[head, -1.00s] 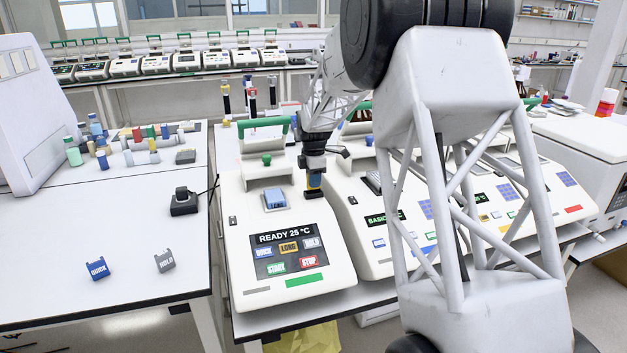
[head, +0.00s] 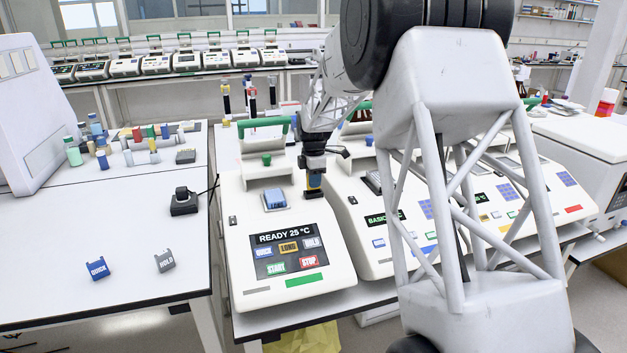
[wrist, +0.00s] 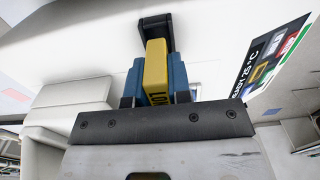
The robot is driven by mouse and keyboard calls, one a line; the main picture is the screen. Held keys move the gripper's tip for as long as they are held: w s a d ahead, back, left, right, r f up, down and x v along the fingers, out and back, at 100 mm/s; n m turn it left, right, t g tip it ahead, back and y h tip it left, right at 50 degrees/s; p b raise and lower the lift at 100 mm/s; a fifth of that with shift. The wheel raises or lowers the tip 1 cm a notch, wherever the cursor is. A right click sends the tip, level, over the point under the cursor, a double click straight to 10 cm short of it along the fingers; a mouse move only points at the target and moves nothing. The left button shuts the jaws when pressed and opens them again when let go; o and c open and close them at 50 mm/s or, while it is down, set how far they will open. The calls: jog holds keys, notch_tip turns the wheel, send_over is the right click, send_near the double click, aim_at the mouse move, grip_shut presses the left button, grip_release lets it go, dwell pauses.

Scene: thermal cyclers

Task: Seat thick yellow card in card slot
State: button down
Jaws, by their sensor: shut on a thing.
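My gripper (head: 313,178) is shut on the thick yellow card (wrist: 156,68), which stands between its two blue-padded fingers in the wrist view. Dark lettering shows on the card's near end. The black card slot (wrist: 156,24) is just beyond the card's far end in the wrist view. In the head view the slot (head: 313,194) is on the top of the nearest white thermal cycler (head: 250,220), right of its blue block, directly below my gripper. The card's lower end meets or overlaps the slot in the picture; I cannot tell how deep it sits.
The cycler's panel (head: 285,250) reads READY 25 °C. A blue QUICK card (head: 97,268) and a grey HOLD card (head: 165,261) lie on the left bench. A black device (head: 184,202) with a cable stands by the bench edge. Another cycler (head: 375,225) stands close on the right.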

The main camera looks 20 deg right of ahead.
jog(key=shift+f, duration=1.15)
jog(key=shift+r, duration=0.55)
jog(key=shift+r, duration=0.25)
jog(key=shift+r, duration=0.1)
dwell(1.2)
jog(key=shift+f, duration=0.9)
dwell(0.8)
jog(key=c, duration=1)
grip_release()
jog(key=shift+r, duration=3.9)
